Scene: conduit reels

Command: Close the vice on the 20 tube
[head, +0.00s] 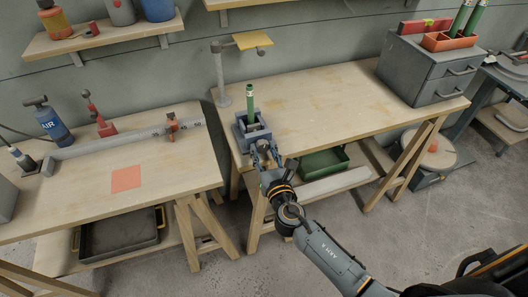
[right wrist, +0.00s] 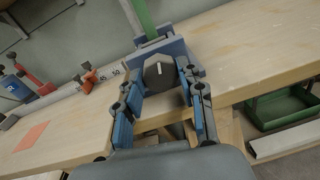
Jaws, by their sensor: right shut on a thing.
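The grey-blue vice (head: 241,134) stands at the left front edge of the middle bench, and it also shows in the right wrist view (right wrist: 176,47). A green tube (head: 251,106) stands upright in the vice; its lower part also shows in the right wrist view (right wrist: 144,17). I cannot read a number on it. My right gripper (head: 262,149) is at the front of the vice. In the right wrist view its blue-padded fingers are shut on the dark vice knob (right wrist: 158,76), which has a white mark. Whether the jaws touch the tube cannot be told. My left gripper is out of view.
A post with a yellow plate (head: 253,40) rises behind the vice. The bench (head: 325,98) is clear right of it, up to a grey drawer cabinet (head: 415,75) with an orange box (head: 449,42) of green tubes. The left bench (head: 75,200) holds a long marked rail (head: 110,140).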

